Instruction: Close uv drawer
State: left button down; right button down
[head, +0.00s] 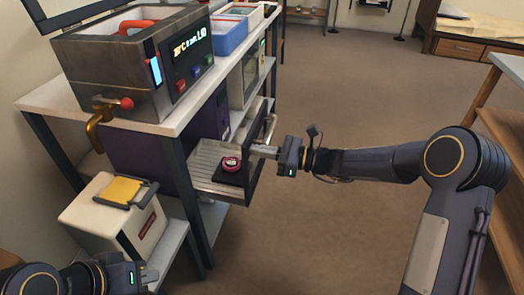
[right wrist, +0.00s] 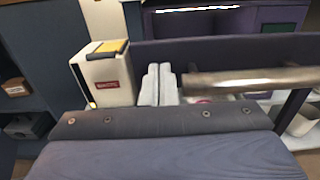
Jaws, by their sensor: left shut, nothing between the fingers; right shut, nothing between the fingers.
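The UV drawer (head: 207,170) stands pulled out of the dark purple UV unit (head: 150,150) under the white bench. A pink-ringed round part (head: 231,164) sits on a black pad inside it. My right gripper (head: 256,151) is shut and empty at the drawer's dark front panel (head: 262,175); I cannot tell whether it touches. In the right wrist view the shut fingers (right wrist: 160,84) are left of the metal handle bar (right wrist: 250,80), in front of the dark panel (right wrist: 225,52). My left gripper (head: 148,276) is shut and empty at the lower left.
A white box with a yellow top (head: 112,215) stands on a low shelf left of the drawer. A heated bath (head: 130,70) with a brass tap sits on the bench (head: 185,118). A bench leg (head: 183,180) stands beside the drawer. The floor (head: 300,230) to the right is clear.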

jog(key=p+x, duration=0.1)
jog(key=x, duration=1.8)
jog(key=shift+a+r+p, duration=0.15)
jog(key=shift+a+p, duration=0.05)
jog(key=shift+p, duration=0.2)
jog(key=shift+w+r, duration=0.1)
